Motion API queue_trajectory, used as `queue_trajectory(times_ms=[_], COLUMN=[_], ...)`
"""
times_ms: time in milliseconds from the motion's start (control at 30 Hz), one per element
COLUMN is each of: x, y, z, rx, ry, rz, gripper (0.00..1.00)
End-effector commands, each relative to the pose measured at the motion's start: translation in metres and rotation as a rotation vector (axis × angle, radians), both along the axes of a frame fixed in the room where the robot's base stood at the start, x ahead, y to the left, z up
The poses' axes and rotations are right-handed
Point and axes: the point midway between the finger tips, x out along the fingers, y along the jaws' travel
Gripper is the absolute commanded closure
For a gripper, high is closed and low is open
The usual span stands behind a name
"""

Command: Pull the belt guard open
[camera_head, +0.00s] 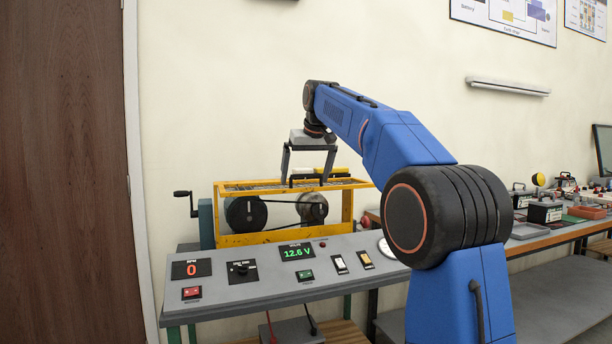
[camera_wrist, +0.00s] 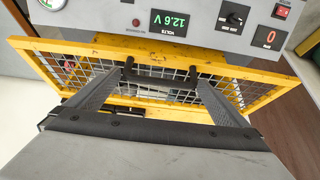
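The belt guard (camera_head: 347,207) is a yellow frame with a wire-mesh top, standing behind the sloped control panel. Its yellow bar and mesh also fill the middle of the wrist view (camera_wrist: 90,49). Two dark pulleys with a black belt (camera_head: 246,214) show through its open front. A black bar handle (camera_wrist: 160,79) sits on the guard's top near the front edge. My gripper (camera_head: 305,180) points down over the guard's top. Its two fingers are wide apart, one near each end of the handle; it also shows in the wrist view (camera_wrist: 160,85). Whether the fingertips touch the handle cannot be told.
The grey control panel (camera_head: 345,288) with displays and switches stands in front of the guard. A hand crank (camera_head: 184,196) sticks out at the left. A workbench (camera_head: 562,238) with batteries and small parts is at the right. The wall is close behind.

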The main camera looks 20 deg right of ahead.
Motion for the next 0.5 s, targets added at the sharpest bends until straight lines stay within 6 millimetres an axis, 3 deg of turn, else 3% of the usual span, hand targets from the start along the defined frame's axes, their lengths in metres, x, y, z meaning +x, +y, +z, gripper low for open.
queue_trajectory(times_ms=[267, 500], x=[-0.003, -0.022], y=[0.0, 0.0], z=[0.006, 0.04], rx=[0.0, 0.0], ry=[-0.001, -0.003], rz=[0.0, 0.0], gripper=[0.01, 0.01])
